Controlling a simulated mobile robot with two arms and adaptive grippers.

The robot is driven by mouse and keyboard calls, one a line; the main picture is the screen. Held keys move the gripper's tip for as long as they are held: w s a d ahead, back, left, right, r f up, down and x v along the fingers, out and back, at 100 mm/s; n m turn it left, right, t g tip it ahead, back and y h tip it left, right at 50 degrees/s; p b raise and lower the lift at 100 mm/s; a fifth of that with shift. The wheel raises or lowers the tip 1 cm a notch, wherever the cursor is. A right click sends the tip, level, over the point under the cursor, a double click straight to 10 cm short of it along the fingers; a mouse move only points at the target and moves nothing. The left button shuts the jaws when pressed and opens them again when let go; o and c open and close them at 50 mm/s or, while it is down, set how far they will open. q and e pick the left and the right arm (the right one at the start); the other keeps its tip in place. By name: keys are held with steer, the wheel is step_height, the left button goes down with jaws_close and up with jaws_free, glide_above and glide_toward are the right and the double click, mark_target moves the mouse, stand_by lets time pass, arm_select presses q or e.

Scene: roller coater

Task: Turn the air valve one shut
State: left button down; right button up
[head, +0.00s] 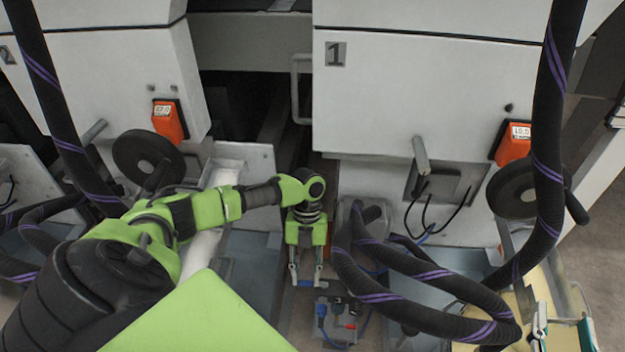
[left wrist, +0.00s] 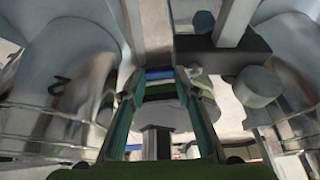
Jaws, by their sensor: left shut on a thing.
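My left gripper (head: 306,281) points down in the gap beside the machine panel marked 1. Its two fingers stand some way apart around a small thing that is mostly hidden in the head view. In the left wrist view, a blue bar (left wrist: 160,74) shows at the ends of the fingers (left wrist: 163,100), and I take it for the handle of the air valve. Whether the valve is open or shut cannot be read. My right gripper (head: 563,328) shows only as two teal-lined fingers at the lower right, apart, with nothing seen between them.
Black hoses with purple stripes (head: 400,272) loop just right of my left gripper. A small block with blue and red fittings (head: 340,322) lies below it. Black handwheels (head: 148,157) and orange displays (head: 170,120) are on the machines. Metal pails (left wrist: 60,85) flank the gripper in the wrist view.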

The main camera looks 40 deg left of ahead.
arm_select(q)
steer(key=shift+w+m, duration=0.1)
steer(key=shift+m, duration=0.3)
steer(key=c, duration=1.6)
jaws_free()
steer(key=shift+o, duration=0.2)
steer(key=v, duration=1.2)
steer(key=shift+d, duration=0.15)
